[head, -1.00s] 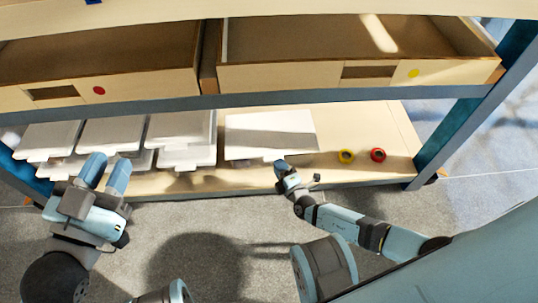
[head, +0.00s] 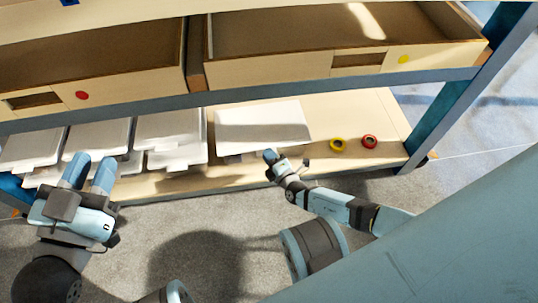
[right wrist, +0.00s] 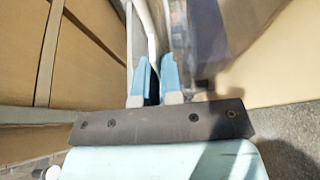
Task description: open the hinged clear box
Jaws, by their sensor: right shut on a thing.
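The clear box (head: 262,112) looks white and rests on the low shelf, to the right of similar boxes. Its lid looks down or nearly so; I cannot tell if there is a gap. My right gripper (head: 271,156) is at the box's front edge. In the right wrist view the right gripper's fingers (right wrist: 156,72) are shut on a thin pale edge, which seems to be the lid edge of the box (right wrist: 147,35). My left gripper (head: 89,172) is open and empty, in front of the boxes at the left. The box's hinge is not discernible.
Several pale boxes (head: 170,127) stand stacked on the shelf's left part. A yellow roll (head: 337,145) and a red roll (head: 369,142) lie right of the clear box. Open wooden drawers (head: 330,62) overhang the low shelf (head: 385,115). A blue post (head: 440,115) bounds the right.

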